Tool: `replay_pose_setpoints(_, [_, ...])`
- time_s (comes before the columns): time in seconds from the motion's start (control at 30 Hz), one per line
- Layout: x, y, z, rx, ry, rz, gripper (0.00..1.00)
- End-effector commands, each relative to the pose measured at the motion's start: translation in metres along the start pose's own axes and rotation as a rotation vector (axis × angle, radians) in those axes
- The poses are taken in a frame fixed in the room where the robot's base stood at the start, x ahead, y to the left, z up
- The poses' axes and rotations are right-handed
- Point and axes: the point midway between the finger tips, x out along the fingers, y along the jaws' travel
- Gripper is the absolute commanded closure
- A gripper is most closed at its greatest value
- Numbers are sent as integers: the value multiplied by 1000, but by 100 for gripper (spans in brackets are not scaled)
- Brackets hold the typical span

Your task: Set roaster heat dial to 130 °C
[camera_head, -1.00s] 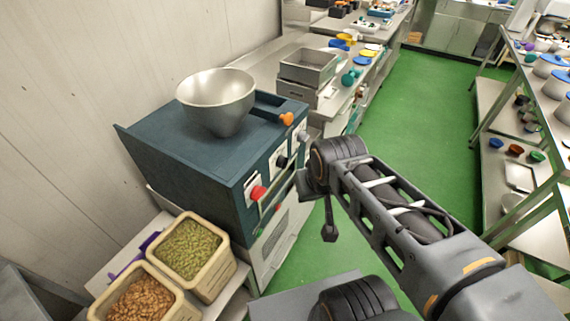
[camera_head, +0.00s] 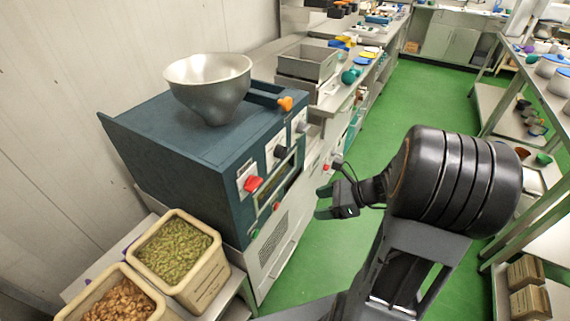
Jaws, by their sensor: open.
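The roaster (camera_head: 190,150) is a dark teal box with a silver funnel hopper (camera_head: 208,88) on top. Its front panel carries a red knob (camera_head: 253,183) at the near end, a black knob (camera_head: 280,151) in the middle and a grey knob (camera_head: 302,126) at the far end, each on a pale plate. The dial markings are too small to read, so I cannot tell which one is the heat dial or its setting. My gripper (camera_head: 324,202) is open and empty, in front of the panel to its right, pointing left and apart from every knob.
Bins of green pods (camera_head: 172,252) and brown nuts (camera_head: 118,300) stand at the near left. An orange handle (camera_head: 286,103) sticks out at the roaster's top. A steel bench (camera_head: 345,95) runs behind. Green floor (camera_head: 385,115) is clear; a shelf rack (camera_head: 550,190) stands right.

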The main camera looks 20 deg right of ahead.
Motion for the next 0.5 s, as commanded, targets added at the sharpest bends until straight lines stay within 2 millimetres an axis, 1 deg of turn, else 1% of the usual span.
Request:
replay_pose_setpoints(0.03, [0, -16, -4, 179, -114, -57, 32])
replay_pose_setpoints(0.07, [-2, -25, -1, 275, -182, -86, 32])
replay_pose_setpoints(0.1, [-7, -37, 5, 391, -271, -113, 32])
replay_pose_setpoints(0.2, [-19, -58, 28, 612, -464, -137, 32])
replay_pose_setpoints(0.3, [-31, -70, 46, 748, -595, -127, 32])
replay_pose_setpoints(0.4, [-36, -73, 52, 837, -656, -98, 32])
replay_pose_setpoints(0.5, [-35, -72, 55, 884, -665, -72, 32])
